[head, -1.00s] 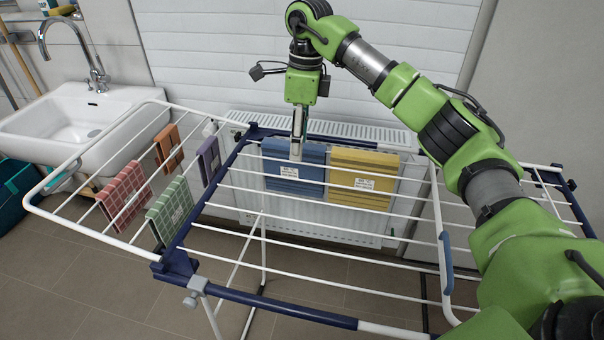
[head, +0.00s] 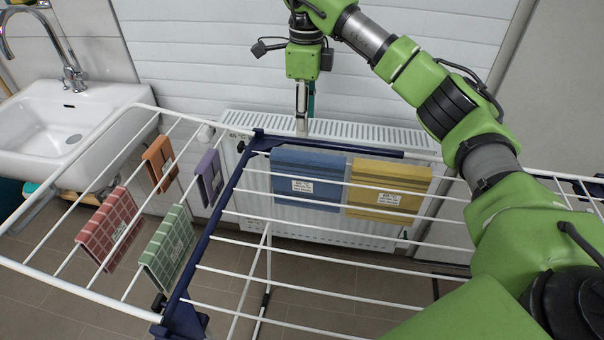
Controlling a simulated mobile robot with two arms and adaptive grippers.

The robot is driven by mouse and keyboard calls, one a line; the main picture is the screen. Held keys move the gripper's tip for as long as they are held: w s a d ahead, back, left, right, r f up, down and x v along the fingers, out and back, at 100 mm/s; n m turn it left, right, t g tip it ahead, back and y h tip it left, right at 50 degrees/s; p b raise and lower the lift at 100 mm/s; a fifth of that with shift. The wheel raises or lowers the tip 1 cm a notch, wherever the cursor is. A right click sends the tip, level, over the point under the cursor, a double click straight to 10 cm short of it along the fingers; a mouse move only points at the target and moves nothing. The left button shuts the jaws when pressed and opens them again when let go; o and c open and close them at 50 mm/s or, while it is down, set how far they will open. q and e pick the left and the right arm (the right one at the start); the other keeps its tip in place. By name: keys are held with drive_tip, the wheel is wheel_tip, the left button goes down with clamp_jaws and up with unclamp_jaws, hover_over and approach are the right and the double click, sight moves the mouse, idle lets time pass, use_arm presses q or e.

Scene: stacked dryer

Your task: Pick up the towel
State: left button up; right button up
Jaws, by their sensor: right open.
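Several towels hang on the white drying rack (head: 345,204). A blue towel (head: 308,184) with a white label and a yellow towel (head: 388,190) hang side by side on its far part. A red checked towel (head: 110,230), a green checked one (head: 168,247), an orange one (head: 160,163) and a purple one (head: 209,178) hang on the left wing. My right gripper (head: 302,124) points down just above the blue towel's top edge, apart from it in the picture. It is open and empty, seen nearly edge-on. My left gripper is out of view.
A white radiator (head: 352,133) stands against the wall right behind the towels. A white sink (head: 62,130) with a tap is at the left. The rack's blue frame bar (head: 219,217) and rods lie around the towels. Tiled floor shows below.

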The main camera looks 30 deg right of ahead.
hover_over(308, 155)
drive_tip(key=f, duration=0.5)
drive_tip(key=shift+s+a+f, duration=0.15)
drive_tip(key=shift+s+f, duration=0.1)
drive_tip(key=shift+f, duration=0.15)
wheel_tip(308, 155, down, 3)
drive_tip(key=shift+w+f+p, duration=0.1)
drive_tip(key=shift+p, duration=0.7)
wheel_tip(308, 155, down, 2)
drive_tip(key=shift+w+f, duration=0.1)
drive_tip(key=shift+f, duration=0.05)
drive_tip(key=shift+d+f, duration=0.2)
drive_tip(key=shift+f, duration=0.1)
drive_tip(key=shift+c, duration=0.7)
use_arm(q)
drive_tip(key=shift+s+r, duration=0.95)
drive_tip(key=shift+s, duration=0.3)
use_arm(e)
clamp_jaws()
